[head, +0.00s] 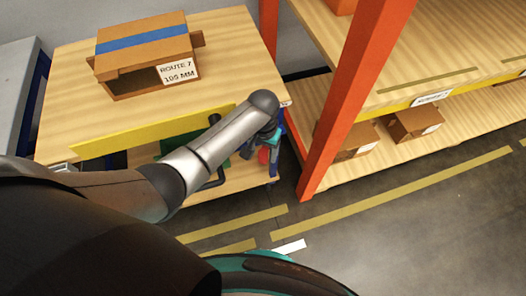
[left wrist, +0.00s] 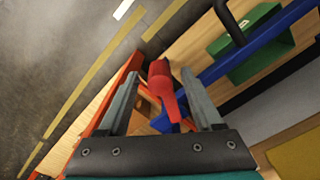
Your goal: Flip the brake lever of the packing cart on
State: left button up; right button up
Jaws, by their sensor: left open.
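The packing cart (head: 225,40) has a wooden top with a yellow front strip and a lower wooden shelf. Its red brake lever (left wrist: 163,88) shows in the left wrist view beside a blue cart bar (left wrist: 255,45). In the head view only a small red part of the lever (head: 263,156) shows, below the cart's right front corner. My left gripper (left wrist: 159,76) is open, with one finger on each side of the lever; I cannot tell whether either touches it. In the head view my left gripper (head: 275,146) is partly hidden behind its arm. My right gripper is not in view.
A cardboard box (head: 145,55) labelled ROUTE 7 stands on the cart top. A green box (left wrist: 250,45) is on the lower shelf. An orange rack post (head: 345,100) stands close to the right of the cart. Floor with yellow lines is clear in front.

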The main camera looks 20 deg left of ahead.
pick_arm(q)
grip_shut()
dwell(0.4)
dwell(0.9)
